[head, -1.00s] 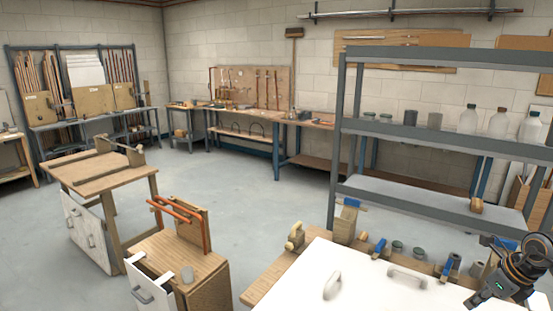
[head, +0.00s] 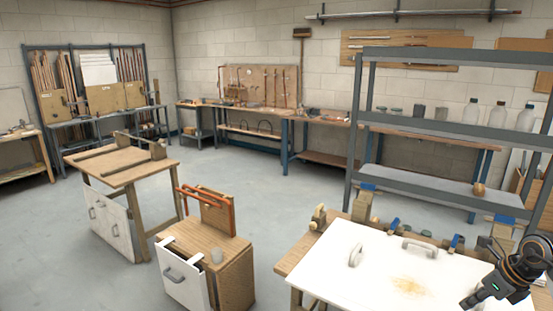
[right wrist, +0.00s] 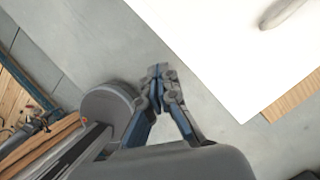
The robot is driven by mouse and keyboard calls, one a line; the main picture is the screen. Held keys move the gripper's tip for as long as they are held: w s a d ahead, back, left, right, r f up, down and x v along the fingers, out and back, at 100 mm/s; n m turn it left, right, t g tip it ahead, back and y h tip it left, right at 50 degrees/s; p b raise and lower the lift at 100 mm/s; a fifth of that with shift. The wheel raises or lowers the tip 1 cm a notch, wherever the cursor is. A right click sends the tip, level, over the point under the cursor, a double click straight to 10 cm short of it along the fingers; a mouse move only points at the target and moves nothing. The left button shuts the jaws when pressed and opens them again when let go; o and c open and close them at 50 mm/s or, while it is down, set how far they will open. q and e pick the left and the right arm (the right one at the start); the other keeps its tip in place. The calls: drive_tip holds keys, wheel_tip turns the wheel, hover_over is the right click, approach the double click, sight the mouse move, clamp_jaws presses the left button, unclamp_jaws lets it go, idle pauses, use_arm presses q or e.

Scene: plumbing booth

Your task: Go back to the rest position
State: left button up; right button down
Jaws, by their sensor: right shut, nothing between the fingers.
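My right gripper (right wrist: 158,72) shows in the right wrist view with its two fingertips together and nothing between them. It hangs over the grey floor, beside the edge of a white panel (right wrist: 205,50). In the head view my right arm is at the lower right, by the right end of the same white panel (head: 375,275), and the fingers are hard to make out there. My left gripper is in neither view.
The white panel with two grey handles lies on a wooden workbench (head: 290,265). A small wooden cabinet (head: 235,272) and a wooden table (head: 125,172) stand to the left. A grey metal shelf (head: 450,137) with bottles stands behind the bench. Grey floor is clear in the middle.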

drive_tip(key=w+a+f+m+t+y+b, duration=0.35)
drive_tip(key=a+f+m+y, duration=0.3)
drive_tip(key=a+f, duration=0.8)
drive_tip(key=s+f+m+t+h+b, duration=0.1)
drive_tip(key=s+f+m+t+h, duration=0.15)
drive_tip(key=f+m, duration=0.75)
drive_tip(key=s+f+m+t+h+b, duration=0.1)
drive_tip(key=s+f+m+h+b, duration=0.15)
drive_tip(key=f+m, duration=0.75)
drive_tip(key=s+a+f+m+g+h+b, duration=0.1)
drive_tip(key=s+f+m+g+h, duration=0.45)
drive_tip(key=s+f, duration=1.85)
use_arm(q)
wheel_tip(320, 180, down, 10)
drive_tip(key=b, duration=0.1)
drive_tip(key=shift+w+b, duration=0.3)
drive_tip(key=shift+b, duration=0.05)
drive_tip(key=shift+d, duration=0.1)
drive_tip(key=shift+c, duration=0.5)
use_arm(e)
drive_tip(key=s+a+f+m+g, duration=0.2)
drive_tip(key=s+a+f+m, duration=0.1)
drive_tip(key=s, duration=0.8)
drive_tip(key=s+a+f+m+g+y, duration=0.1)
drive_tip(key=s+a+f+m+g, duration=0.1)
drive_tip(key=s, duration=1)
wheel_tip(320, 180, down, 3)
drive_tip(key=shift+a+f+m+y, duration=0.2)
drive_tip(key=shift+a+m+y, duration=0.1)
drive_tip(key=shift+a+m, duration=0.65)
